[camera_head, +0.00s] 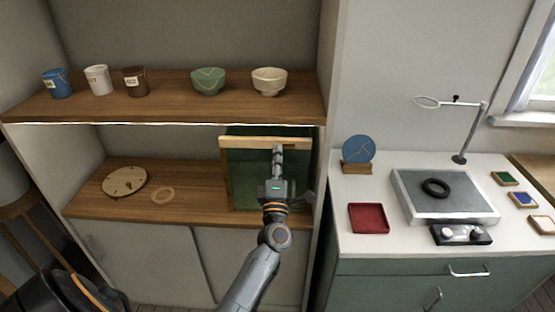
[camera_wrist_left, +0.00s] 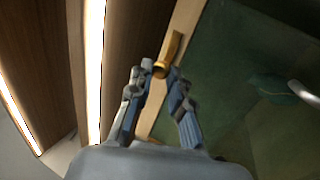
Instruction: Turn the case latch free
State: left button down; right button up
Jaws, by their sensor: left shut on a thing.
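The case (camera_head: 235,143) stands on the middle shelf, with a pale wooden frame and dark green panel or interior. In the left wrist view its wooden frame (camera_wrist_left: 186,22) runs slanting beside the green area (camera_wrist_left: 235,75). The brass latch (camera_wrist_left: 169,50) sits on that frame, tilted along it. My left gripper (camera_head: 278,150) reaches up to the top of the case front. In the left wrist view its fingertips (camera_wrist_left: 160,71) are shut on the lower end of the latch. In the head view the gripper hides the latch. My right gripper is in neither view.
The upper shelf (camera_head: 180,110) overhangs the case, with cups and bowls on it. A round wooden disc (camera_head: 125,181) and a ring (camera_head: 162,195) lie left of the case. A white counter (camera_head: 385,240) stands right, holding a red tray (camera_head: 368,217) and a metal plate (camera_head: 443,207).

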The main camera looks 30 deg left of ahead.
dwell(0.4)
pick_arm(q)
jog(key=c, duration=1.3)
grip_release()
jog(key=shift+o, duration=0.2)
jog(key=v, duration=1.2)
jog(key=shift+w+d, duration=0.1)
